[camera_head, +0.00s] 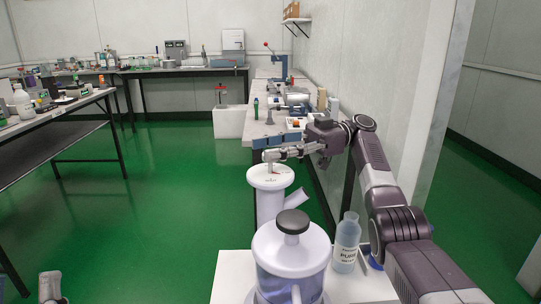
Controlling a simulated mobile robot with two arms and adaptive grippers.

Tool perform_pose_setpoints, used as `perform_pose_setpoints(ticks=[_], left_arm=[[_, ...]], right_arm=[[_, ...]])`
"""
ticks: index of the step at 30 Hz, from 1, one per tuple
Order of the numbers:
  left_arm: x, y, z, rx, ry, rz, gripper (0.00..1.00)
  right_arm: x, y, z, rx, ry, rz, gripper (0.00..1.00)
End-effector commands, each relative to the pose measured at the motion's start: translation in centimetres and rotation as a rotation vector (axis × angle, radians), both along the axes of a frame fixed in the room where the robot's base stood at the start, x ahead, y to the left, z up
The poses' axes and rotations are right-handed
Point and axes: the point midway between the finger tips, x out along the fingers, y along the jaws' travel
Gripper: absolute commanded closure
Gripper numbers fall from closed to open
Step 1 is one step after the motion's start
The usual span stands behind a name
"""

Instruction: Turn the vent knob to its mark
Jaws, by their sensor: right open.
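A white upright column (270,205) with a side spout stands in front of me. Its flat round top carries a small upright piece and a tiny red mark; I cannot tell for sure whether that piece is the vent knob. My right gripper (268,156) is open, reaching in from the right just above this top. I cannot tell whether its fingers touch the small piece. Nearer stands a clear vessel (289,268) with a white lid and a black knob (293,221). Part of my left gripper (50,287) shows at the bottom left, away from everything.
A long bench (260,98) with instruments runs along the right wall behind. Another cluttered table (40,127) stands at the left. Green floor lies free between them.

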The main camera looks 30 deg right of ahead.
Motion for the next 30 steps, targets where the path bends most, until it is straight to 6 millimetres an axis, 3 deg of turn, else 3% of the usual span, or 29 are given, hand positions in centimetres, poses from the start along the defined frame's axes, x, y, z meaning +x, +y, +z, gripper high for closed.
perform_pose_setpoints(ticks=[6, 12, 26, 30], left_arm=[[0.0, 0.0, 0.1, -0.001, -0.002, 0.0, 0.6], [0.0, 0.0, 0.1, -0.001, -0.002, 0.0, 0.6], [0.1, 0.0, 0.1, 0.001, 0.002, 0.001, 0.6], [1.5, -0.2, -1.0, 0.028, 0.092, 0.006, 0.6]], right_arm=[[0.0, 0.0, 4.8, 0.002, -0.006, 0.001, 0.57], [0.0, 0.0, 7.3, 0.0, -0.002, 0.001, 0.57], [0.0, 0.0, 8.2, 0.001, -0.001, 0.0, 0.57], [0.0, 0.0, 8.9, 0.001, -0.001, 0.0, 0.57]])
